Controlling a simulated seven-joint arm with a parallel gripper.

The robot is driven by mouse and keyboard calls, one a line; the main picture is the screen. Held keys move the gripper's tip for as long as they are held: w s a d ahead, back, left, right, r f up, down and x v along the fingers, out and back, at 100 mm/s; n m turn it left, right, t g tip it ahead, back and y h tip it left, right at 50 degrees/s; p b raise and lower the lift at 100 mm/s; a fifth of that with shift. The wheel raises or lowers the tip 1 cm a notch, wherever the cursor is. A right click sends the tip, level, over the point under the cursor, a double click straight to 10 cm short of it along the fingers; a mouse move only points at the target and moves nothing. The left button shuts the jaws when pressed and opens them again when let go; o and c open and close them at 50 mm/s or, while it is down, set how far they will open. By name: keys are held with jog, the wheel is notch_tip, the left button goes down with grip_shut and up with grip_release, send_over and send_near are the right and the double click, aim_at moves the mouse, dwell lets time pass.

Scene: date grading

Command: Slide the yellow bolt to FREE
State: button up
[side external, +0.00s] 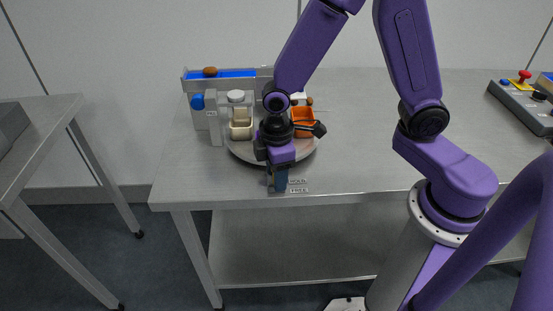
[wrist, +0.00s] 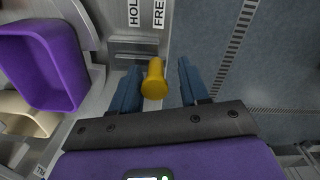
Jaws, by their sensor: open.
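The yellow bolt (wrist: 153,80) shows its round knob in the wrist view, close to the table's edge. My gripper (wrist: 157,74) is open, with one blue finger on each side of the knob and a visible gap on both sides. A grey slotted bracket (wrist: 132,48) lies just beyond the knob. The HOLD label (wrist: 133,12) and the FREE label (wrist: 158,12) are beyond it, FREE nearer the edge. In the side view my gripper (side external: 278,187) points down beside the labels and hides the bolt. I cannot tell exactly which label the bolt lines up with.
A round turntable (side external: 242,152) carries a cream tray (side external: 241,130), an orange tray (side external: 303,117) and a purple tray (wrist: 40,60) close to my gripper. A blue-topped conveyor (side external: 235,73) stands behind. A control box (side external: 520,98) with a red button sits far right. The table's middle right is clear.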

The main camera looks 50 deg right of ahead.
notch_tip(320, 180, up, 17)
jog(key=shift+r, duration=0.15)
dwell(0.5)
jog(key=shift+s, duration=0.1)
jog(key=s+d+f, duration=0.2)
jog(key=s+d, duration=0.2)
jog(key=s, duration=0.4)
jog(key=s+d+f, duration=0.3)
jog(key=s+d, duration=0.1)
jog(key=s, duration=0.5)
jog(key=shift+s+d+f+n, duration=0.15)
jog(key=shift+f+n, duration=0.1)
jog(key=shift+n, duration=0.05)
